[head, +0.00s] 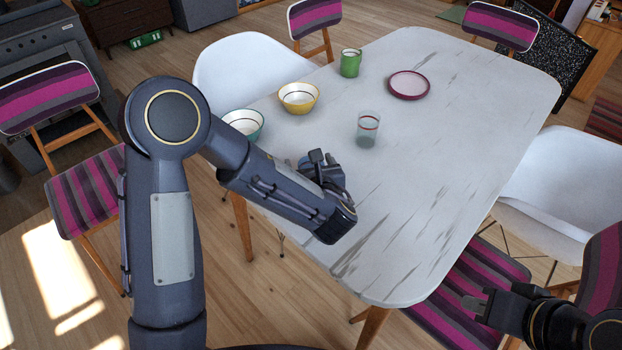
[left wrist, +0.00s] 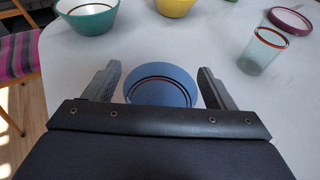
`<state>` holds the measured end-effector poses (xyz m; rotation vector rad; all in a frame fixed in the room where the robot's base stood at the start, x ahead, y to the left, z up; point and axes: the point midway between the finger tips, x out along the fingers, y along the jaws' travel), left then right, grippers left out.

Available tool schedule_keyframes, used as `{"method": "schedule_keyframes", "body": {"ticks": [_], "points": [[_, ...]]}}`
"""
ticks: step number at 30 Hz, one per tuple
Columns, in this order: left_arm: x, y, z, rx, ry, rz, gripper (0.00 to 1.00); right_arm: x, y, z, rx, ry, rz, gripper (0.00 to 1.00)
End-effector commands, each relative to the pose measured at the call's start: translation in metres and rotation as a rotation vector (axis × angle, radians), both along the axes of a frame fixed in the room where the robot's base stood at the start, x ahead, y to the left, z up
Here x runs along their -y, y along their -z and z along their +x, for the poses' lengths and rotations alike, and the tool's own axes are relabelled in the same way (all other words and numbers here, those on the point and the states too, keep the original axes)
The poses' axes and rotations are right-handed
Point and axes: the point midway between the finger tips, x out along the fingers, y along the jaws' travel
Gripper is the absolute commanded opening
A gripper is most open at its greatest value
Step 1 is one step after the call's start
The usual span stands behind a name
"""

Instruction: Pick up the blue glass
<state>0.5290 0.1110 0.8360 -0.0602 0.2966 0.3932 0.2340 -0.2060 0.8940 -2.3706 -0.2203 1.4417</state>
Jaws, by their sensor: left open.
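A blue round vessel with a dark stripe, which I take to be the blue glass (left wrist: 160,86), shows in the left wrist view between the fingers of my left gripper (left wrist: 160,70). The fingers are open, one on each side, with a gap to the vessel. Its near part is hidden by the gripper body. In the head view my left gripper (head: 322,165) is over the table's left side, and my forearm hides most of that spot. My right gripper (head: 476,302) is at the lower right, away from the table; its jaw opening is unclear.
The table's right and near parts are clear.

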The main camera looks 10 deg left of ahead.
Motion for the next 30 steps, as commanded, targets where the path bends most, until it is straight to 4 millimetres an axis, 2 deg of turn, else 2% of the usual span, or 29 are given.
{"method": "schedule_keyframes", "body": {"ticks": [7,19,26,30], "points": [[-0.0005,0.0007,0.0017,0.0,0.001,0.001,0.78,0.0,0.0,0.0,0.0,0.0,0.0,0.0],[-0.0006,0.0001,0.0015,0.001,0.0,0.0,0.27,0.0,0.0,0.0,0.0,0.0,0.0,0.0],[-0.0006,-0.0006,0.0015,0.001,0.0,0.0,0.27,-0.0001,-0.0001,0.0,0.0,0.0,0.0,0.0],[-0.0008,-0.0075,0.0019,0.003,-0.001,0.001,0.26,0.0,-0.0013,0.0,0.0,0.0,0.0,0.0]]}}
